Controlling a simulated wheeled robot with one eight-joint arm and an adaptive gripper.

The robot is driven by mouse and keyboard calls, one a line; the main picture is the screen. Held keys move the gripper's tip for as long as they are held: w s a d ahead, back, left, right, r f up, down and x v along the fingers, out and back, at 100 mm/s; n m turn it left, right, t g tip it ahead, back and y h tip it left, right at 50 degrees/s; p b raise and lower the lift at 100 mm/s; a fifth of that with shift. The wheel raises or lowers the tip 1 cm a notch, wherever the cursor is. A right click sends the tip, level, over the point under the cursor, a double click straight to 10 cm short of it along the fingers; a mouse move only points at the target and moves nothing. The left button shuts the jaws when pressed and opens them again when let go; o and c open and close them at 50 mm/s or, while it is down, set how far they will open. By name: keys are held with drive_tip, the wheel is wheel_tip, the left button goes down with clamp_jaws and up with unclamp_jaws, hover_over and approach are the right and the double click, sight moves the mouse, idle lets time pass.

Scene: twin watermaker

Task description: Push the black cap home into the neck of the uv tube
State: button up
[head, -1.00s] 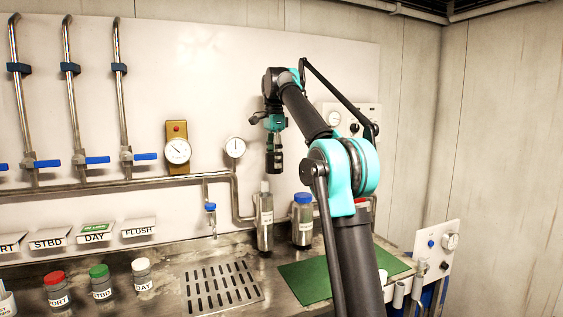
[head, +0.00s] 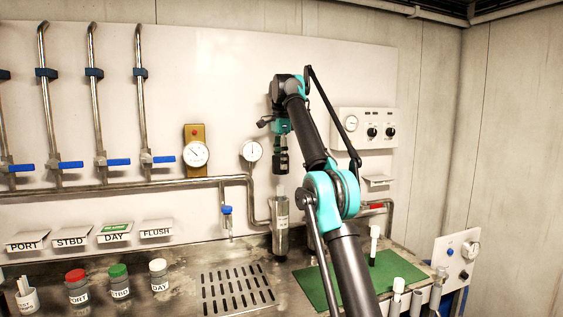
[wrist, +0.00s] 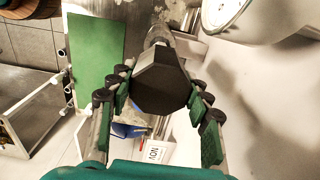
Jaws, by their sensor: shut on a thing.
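The black cap (wrist: 162,82) is a dark, many-sided piece held between the two green-padded fingers of my gripper (wrist: 160,98) in the wrist view. In the head view my gripper (head: 281,168) points down, right above the uv tube (head: 281,238), a silvery upright cylinder with a pale label and a narrower neck. The cap does not stand out from the dark fingers there. In the wrist view a silvery cylindrical part shows beyond the cap; the neck's opening is hidden. I cannot tell whether cap and neck touch.
A round gauge (head: 252,151) and pipework are on the wall behind the tube. A slotted drain (head: 237,288) lies to its left, a green mat (head: 318,286) to its right. Several lidded jars stand at front left.

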drive_tip(key=o, duration=0.6)
drive_tip(key=shift+c, duration=0.2)
drive_tip(key=c, duration=0.4)
drive_tip(key=shift+f, duration=1.65)
